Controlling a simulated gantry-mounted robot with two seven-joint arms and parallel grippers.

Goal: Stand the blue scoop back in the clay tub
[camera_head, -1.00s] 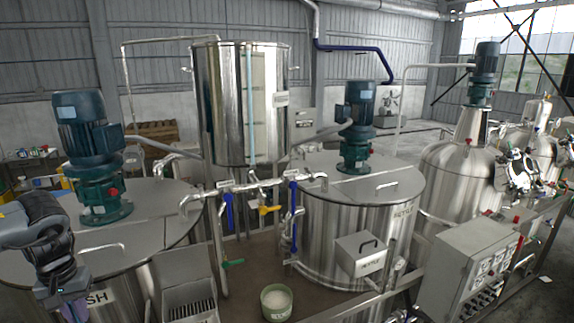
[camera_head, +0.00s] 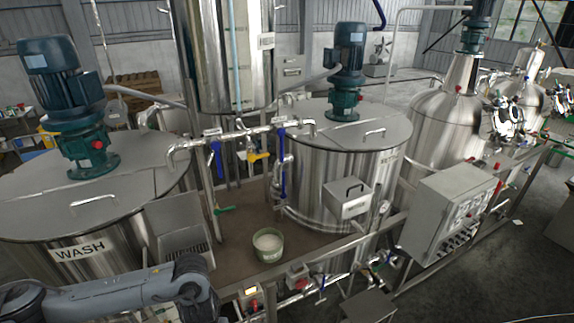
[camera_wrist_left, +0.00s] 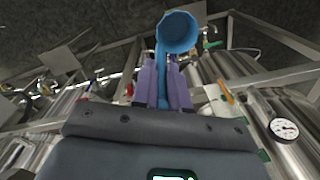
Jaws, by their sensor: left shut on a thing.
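The blue scoop (camera_wrist_left: 178,34) shows in the left wrist view, its round cup beyond the fingertips and its handle between the purple fingers. My left gripper (camera_wrist_left: 163,70) is shut on that handle. In the head view my left forearm reaches in along the bottom left; the gripper and scoop are out of sight there. The clay tub (camera_head: 269,257), a small green round tub with pale contents, stands on the brown deck, above and right of my arm's end in the picture. My right gripper is not in view.
The WASH tank (camera_head: 80,250) stands left of the tub and the steel kettle (camera_head: 320,190) behind it to the right. A grey box (camera_head: 182,245) sits close on the tub's left. Pipes with valves (camera_head: 245,135) cross above the brown deck (camera_head: 235,230). A control cabinet (camera_head: 450,215) stands right.

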